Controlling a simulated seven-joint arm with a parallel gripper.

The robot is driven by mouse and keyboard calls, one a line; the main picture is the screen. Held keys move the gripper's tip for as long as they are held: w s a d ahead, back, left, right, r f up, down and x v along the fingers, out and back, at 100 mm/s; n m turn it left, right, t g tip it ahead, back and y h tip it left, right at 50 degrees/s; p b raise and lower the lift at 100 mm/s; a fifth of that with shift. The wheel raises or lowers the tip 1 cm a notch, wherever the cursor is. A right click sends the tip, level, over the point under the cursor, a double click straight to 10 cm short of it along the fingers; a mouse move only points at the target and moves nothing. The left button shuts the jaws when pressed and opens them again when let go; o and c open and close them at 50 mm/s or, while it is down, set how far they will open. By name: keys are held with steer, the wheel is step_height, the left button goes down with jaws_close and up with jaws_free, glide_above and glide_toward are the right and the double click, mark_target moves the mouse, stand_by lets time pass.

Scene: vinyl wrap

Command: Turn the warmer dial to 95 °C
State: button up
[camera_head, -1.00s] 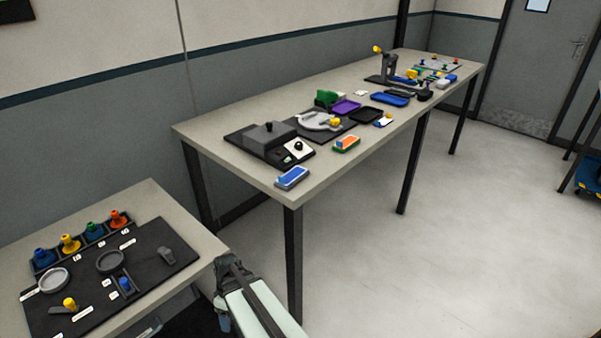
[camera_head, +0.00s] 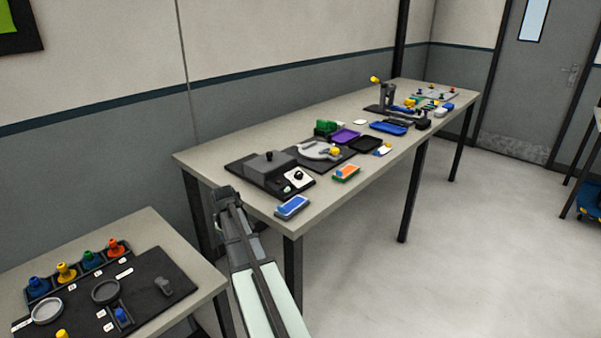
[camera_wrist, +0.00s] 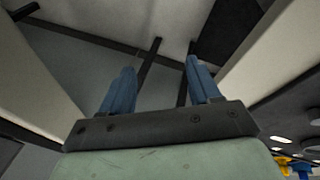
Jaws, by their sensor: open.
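A dark grey box-shaped unit (camera_head: 267,165), likely the warmer, stands on a black base near the front left end of the long table. A white panel with a black dial knob (camera_head: 298,175) sits at its right front side. The dial's setting and any markings are too small to read. My gripper (camera_head: 225,196) is beside the left end of the long table, apart from the unit and to its left. In the wrist view its two blue fingers (camera_wrist: 160,85) are spread apart with nothing between them.
A blue sponge-like block (camera_head: 292,207) and an orange-green one (camera_head: 346,173) lie near the long table's front edge (camera_head: 310,222). A curved light fixture (camera_head: 318,150), trays and tools stand farther back. A second table with coloured knobs (camera_head: 67,272) is at lower left.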

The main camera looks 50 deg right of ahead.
steer(key=w+d+r+m+t+h, duration=0.1)
steer(key=w+d+r, duration=0.1)
steer(key=w+r, duration=0.45)
steer(key=w+d+r+m+t+h, duration=0.1)
steer(key=w+d+r, duration=0.25)
steer(key=r, duration=0.55)
steer(key=m+y, duration=0.3)
steer(key=y, duration=0.1)
glide_toward(300, 173)
steer(key=shift+g, duration=0.4)
steer(key=x, duration=0.6)
steer(key=w+x, duration=0.1)
steer(key=x, duration=0.2)
steer(key=shift+s+r, duration=0.1)
steer(key=shift+r, duration=0.15)
steer(key=c, duration=1)
